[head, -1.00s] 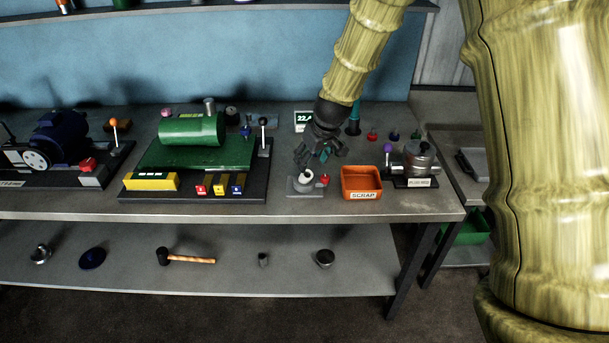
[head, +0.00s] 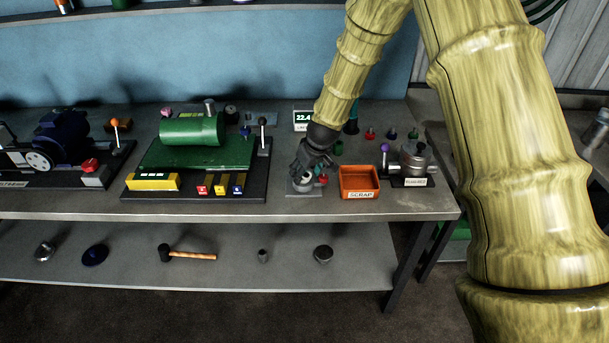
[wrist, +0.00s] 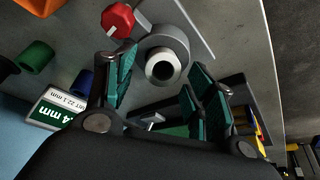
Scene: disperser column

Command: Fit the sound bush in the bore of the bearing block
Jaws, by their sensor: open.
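A grey round fixture with a red knob (wrist: 117,20) stands on a small plate (head: 303,192) near the bench's front. In the wrist view a pale ring with a dark hole (wrist: 163,67) sits at the centre of its grey round body (wrist: 166,42). It looks like a bush in or on the fixture; I cannot tell whether this fixture is the bearing block. My gripper (head: 307,172) is low over it, fingers apart. In the wrist view my open gripper (wrist: 163,62) has one finger on each side of the ring, with no clear contact. It partly hides the fixture in the head view.
An orange SCRAP bin (head: 359,181) stands close on the right, then a metal device with a purple knob (head: 412,160). A green machine (head: 195,150) is on the left. Behind are a display (head: 302,119) and a green cylinder (wrist: 37,57).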

